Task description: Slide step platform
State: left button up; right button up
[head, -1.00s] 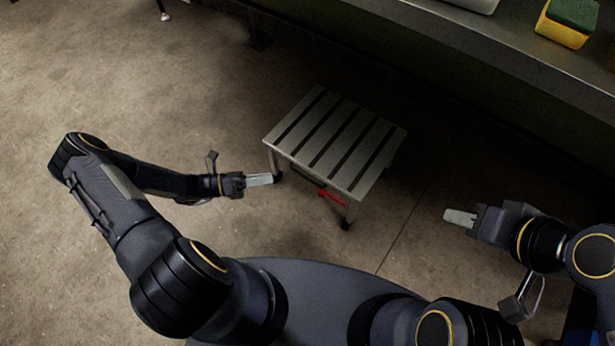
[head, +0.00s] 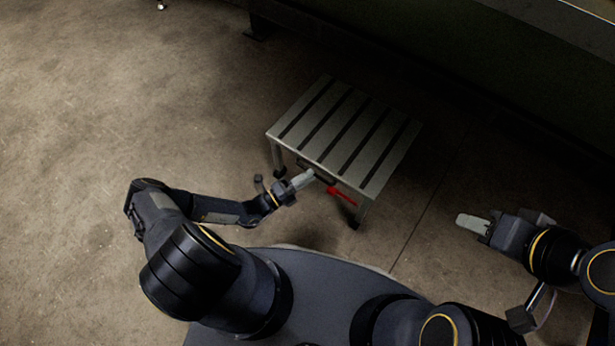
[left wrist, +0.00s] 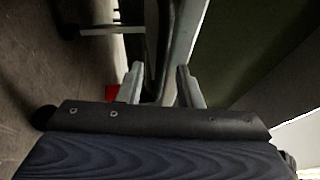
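The step platform (head: 348,130) is a low grey slatted stool with dark-footed legs, standing on the floor ahead of me. A red part (head: 341,195) sits on its near side, next to a dark bar under the front edge. My left gripper (head: 309,176) is at that near edge, close to the dark bar. In the left wrist view its fingers (left wrist: 161,85) are apart, with a dark bar of the platform (left wrist: 160,40) between or just beyond them; contact is unclear. My right gripper (head: 474,222) is to the right of the platform, away from it, its finger gap unclear.
A long bench or counter (head: 450,60) runs along the back right, with dark space beneath it. The concrete floor (head: 90,120) to the left is clear. A floor seam (head: 425,215) runs between the platform and my right gripper.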

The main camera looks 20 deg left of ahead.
pick_arm(q)
jog(key=shift+w+d, duration=0.2)
jog(key=shift+w, duration=0.05)
grip_shut()
